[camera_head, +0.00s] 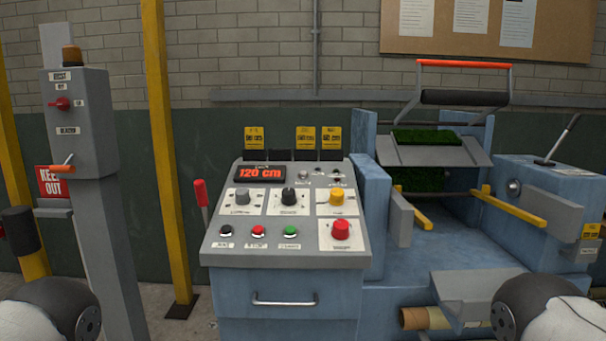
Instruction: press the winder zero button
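A grey sloped control panel (212,252) tops a blue cabinet in the middle of the view. Its lower row holds a small black button (226,231), a red button (258,231) and a green button (290,231), with labels too small to read surely. I cannot tell which one is marked zero. A larger red mushroom button (341,230) sits at the right on a white plate. The display (262,173) reads "120 cm" in red. Parts of my two arms show at the bottom corners, apart from the panel; neither gripper is in view.
Three knobs, one yellow (337,197), sit above the buttons. A red-handled lever (201,193) stands left of the panel. A grey post with a switch box (80,125) is farther left. The blue winder machine (450,262) with turf adjoins on the right.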

